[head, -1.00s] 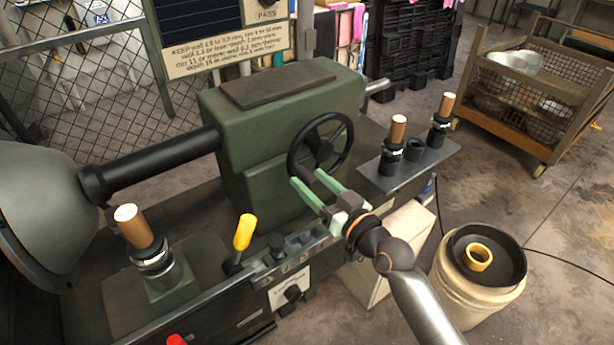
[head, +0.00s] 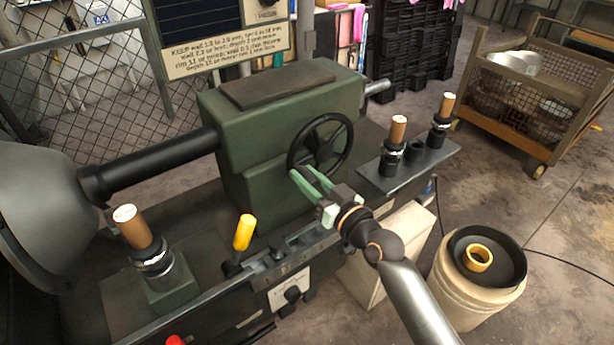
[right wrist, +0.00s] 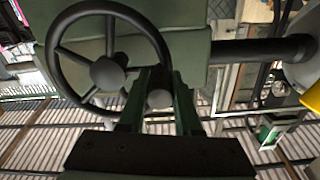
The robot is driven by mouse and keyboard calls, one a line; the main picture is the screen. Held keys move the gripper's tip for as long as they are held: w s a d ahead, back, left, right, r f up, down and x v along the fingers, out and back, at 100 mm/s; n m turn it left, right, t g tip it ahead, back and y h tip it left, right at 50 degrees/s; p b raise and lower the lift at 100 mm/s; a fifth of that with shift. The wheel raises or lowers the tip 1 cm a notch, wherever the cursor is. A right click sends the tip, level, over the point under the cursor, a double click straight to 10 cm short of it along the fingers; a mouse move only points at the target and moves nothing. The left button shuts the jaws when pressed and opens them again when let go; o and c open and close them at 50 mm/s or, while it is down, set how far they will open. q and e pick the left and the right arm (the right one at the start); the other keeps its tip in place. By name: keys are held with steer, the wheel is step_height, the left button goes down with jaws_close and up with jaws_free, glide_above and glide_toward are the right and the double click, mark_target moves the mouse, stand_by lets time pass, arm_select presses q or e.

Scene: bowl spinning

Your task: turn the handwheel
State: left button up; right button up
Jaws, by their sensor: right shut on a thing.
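The handwheel (head: 321,147) is a black spoked wheel on the front of the green headstock (head: 250,150). It also shows large at the upper left of the right wrist view (right wrist: 107,73). My right gripper (head: 303,174) is at the wheel's lower left edge. Its green fingers are shut on the wheel's small round handle knob (right wrist: 158,98), which sits between them in the right wrist view. The fingers hide part of the knob and the rim behind it. My left gripper is not in view.
A yellow-topped lever (head: 243,232) stands in front of the headstock. Wood-handled tools stand on a shelf (head: 425,165) to the right and on a block (head: 170,290) at the left. A bucket (head: 470,300) and a wire cart (head: 535,95) are on the floor at right.

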jaws_close()
stand_by(0.7)
steer(key=shift+w, duration=0.1)
